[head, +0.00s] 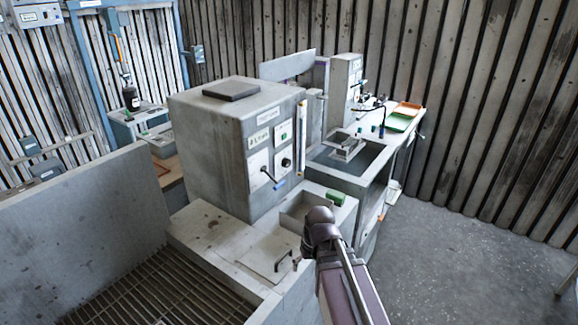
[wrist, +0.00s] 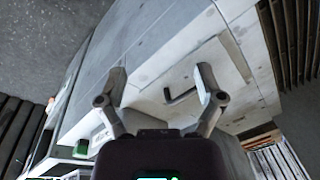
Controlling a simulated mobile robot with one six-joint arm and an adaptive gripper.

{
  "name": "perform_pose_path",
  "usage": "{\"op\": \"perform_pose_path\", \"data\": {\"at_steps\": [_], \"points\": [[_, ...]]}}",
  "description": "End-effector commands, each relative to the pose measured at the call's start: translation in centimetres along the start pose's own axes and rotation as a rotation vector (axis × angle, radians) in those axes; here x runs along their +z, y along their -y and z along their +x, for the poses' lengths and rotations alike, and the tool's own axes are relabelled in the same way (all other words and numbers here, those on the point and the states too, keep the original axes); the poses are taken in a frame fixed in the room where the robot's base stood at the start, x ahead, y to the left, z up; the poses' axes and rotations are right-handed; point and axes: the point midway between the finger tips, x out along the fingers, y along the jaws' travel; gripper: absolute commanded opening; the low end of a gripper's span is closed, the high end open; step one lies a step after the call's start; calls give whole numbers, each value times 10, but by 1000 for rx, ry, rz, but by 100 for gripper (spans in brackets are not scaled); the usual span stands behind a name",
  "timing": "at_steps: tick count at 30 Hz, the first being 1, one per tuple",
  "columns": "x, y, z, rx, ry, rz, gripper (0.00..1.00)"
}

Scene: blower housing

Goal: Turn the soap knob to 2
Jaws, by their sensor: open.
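A grey cabinet (head: 217,145) shows in the head view with labelled front plates. A small round black knob (head: 286,162) sits on one white plate. The labels are too small to read, so I cannot tell which control is the soap knob. In the wrist view my gripper (wrist: 162,78) is open and empty, its two fingers spread over a pale ledge. A dark bent handle (wrist: 182,96) shows beyond and between the fingers. In the head view my arm hides most of the gripper.
A green block (head: 335,197) lies beside the recess. A slatted grate (head: 165,290) is at lower left. Clear floor (head: 450,240) lies to the right.

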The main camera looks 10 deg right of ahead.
Motion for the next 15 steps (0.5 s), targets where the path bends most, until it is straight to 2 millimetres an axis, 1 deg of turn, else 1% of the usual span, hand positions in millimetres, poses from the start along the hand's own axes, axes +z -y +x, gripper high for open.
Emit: {"op": "perform_pose_path", "data": {"at_steps": [1, 5, 7, 11, 15], "points": [[-15, 0, 6, -41, -22, -24, 90], [-51, 4, 12, -170, -110, -111, 90], [-72, 5, 12, -240, -172, -158, 90], [-111, 4, 9, -356, -304, -241, 90], [-152, -2, 0, -455, -463, -314, 90]]}}
